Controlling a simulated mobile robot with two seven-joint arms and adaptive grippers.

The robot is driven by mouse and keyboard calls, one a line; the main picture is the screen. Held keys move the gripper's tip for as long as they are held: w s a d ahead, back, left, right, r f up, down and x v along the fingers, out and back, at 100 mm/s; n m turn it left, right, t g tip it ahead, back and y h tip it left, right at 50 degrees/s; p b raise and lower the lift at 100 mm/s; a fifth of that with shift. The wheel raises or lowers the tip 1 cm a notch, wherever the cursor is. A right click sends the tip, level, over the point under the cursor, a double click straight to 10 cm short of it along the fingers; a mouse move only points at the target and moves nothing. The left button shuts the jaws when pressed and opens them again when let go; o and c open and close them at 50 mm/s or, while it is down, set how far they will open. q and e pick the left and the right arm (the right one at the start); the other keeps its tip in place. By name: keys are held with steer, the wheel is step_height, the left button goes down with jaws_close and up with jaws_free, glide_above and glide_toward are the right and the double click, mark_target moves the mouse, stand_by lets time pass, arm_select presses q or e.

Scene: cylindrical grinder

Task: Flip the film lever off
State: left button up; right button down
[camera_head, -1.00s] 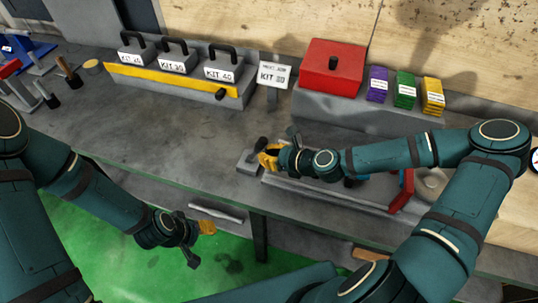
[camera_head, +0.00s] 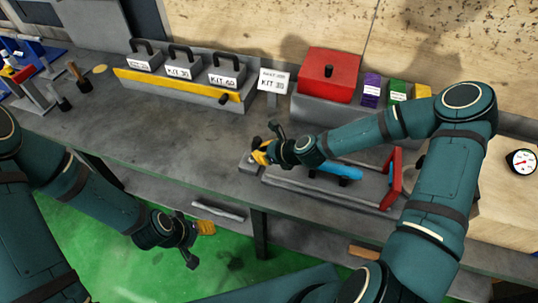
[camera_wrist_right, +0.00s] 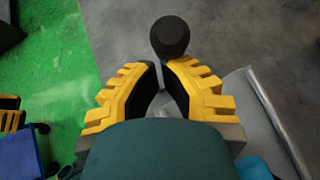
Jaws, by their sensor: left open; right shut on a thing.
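The film lever shows in the head view as a black knob (camera_head: 256,142) above a small grey base (camera_head: 249,164) at the bench's front edge. In the right wrist view the round black knob (camera_wrist_right: 170,37) stands just beyond my yellow fingertips, with its stem hidden between them. My right gripper (camera_head: 260,153) is shut on the lever below its knob; its fingers fill the middle of the wrist view (camera_wrist_right: 162,75). My left gripper (camera_head: 206,228) is open and empty, low in front of the bench, away from the lever.
A grey fixture with a blue part (camera_head: 340,167) and a red plate (camera_head: 391,180) lies right of the lever, under my right arm. A red box (camera_head: 328,76) and kit blocks (camera_head: 223,80) stand behind. The bench left of the lever (camera_head: 170,125) is clear.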

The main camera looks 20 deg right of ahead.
arm_select(q)
steer(key=shift+s+a+r, duration=0.1)
steer(key=shift+r, duration=0.25)
arm_select(e)
steer(key=w+a+r+g+h, duration=0.1)
steer(key=w+a, duration=0.2)
steer(key=a, duration=0.2)
steer(key=shift+w, duration=0.3)
steer(key=shift+a, duration=0.2)
steer(key=shift+d, duration=0.1)
stand_by(0.4)
